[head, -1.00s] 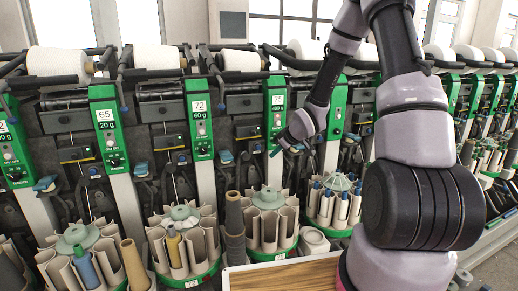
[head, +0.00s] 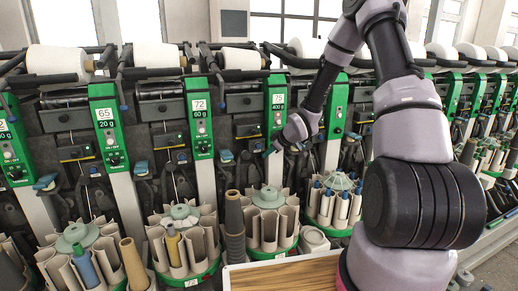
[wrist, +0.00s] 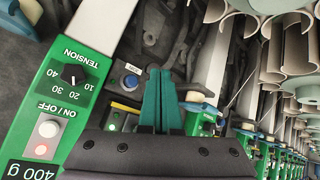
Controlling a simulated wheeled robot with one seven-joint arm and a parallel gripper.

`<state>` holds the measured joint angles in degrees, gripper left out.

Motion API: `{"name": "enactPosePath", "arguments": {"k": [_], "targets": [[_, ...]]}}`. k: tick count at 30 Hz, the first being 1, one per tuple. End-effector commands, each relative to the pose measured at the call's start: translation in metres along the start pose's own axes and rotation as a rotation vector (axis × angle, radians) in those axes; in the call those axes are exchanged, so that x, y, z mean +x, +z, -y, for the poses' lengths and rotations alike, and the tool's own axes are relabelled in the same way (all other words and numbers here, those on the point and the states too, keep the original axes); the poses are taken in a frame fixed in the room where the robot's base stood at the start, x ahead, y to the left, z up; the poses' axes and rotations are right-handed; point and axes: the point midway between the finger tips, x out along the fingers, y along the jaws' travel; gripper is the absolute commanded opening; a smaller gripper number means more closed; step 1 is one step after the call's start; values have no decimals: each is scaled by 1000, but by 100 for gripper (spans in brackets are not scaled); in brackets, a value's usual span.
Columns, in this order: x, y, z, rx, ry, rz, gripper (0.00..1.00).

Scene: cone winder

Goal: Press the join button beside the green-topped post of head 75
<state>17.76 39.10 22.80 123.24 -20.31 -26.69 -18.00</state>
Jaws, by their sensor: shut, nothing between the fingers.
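The green-topped post (head: 278,108) of head 75 stands right of the middle in the head view, marked 75 and 400 g. In the wrist view its green panel (wrist: 75,65) appears upside down at left, with a tension knob and a lit ON/OFF button. Beside it is a small grey box with a blue button (wrist: 130,82) and a small white label, too small to read surely. My gripper (wrist: 160,75) is shut and empty. Its teal fingertips appear just right of the blue button in the wrist view; contact cannot be told. In the head view my gripper (head: 268,153) hangs near the post's lower part.
A dark unit with a yellow strip (wrist: 124,107) and lit buttons sits below the blue button in the wrist view. Peg carousels with paper tubes (head: 268,220) stand below the heads. A wood-topped surface (head: 285,275) lies in front. Neighbouring posts (head: 200,115) flank head 75.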

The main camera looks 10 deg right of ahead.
Motion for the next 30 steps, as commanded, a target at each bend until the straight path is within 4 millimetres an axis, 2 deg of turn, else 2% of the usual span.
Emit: {"name": "enactPosePath", "arguments": {"k": [6,12,30], "targets": [[22,-15,-15,0,0,0,0],[34,-24,-25,1,0,0,0],[37,-27,-27,1,0,1,0]]}}
